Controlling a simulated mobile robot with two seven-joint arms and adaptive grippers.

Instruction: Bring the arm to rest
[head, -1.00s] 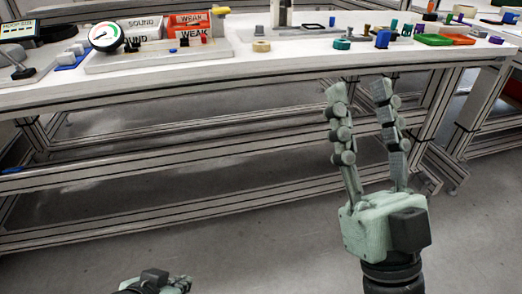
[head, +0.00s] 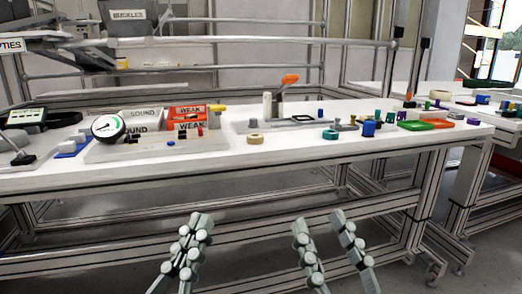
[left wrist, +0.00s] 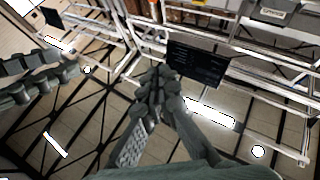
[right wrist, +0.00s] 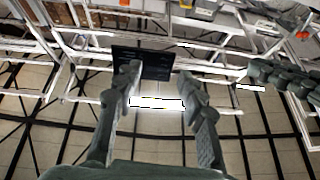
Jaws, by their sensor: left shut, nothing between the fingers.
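My left gripper (head: 201,220) is in the lower middle of the head view, in front of the table's front edge. Its fingers are together with nothing between them; they also meet in the left wrist view (left wrist: 157,76). My right gripper (head: 319,221) is to its right in the head view. Its fingers stand apart and the gap is empty, as the right wrist view (right wrist: 158,74) also shows. Both grippers point up in the head view and appear clear of the table. The arms behind them are mostly out of frame.
The white table (head: 290,152) carries a round gauge (head: 108,127), orange WEAK boxes (head: 187,112), a tan ring (head: 255,139), a green tray (head: 414,125) and several small parts. Its metal frame (head: 95,233) lies beyond the grippers. A rack stands behind.

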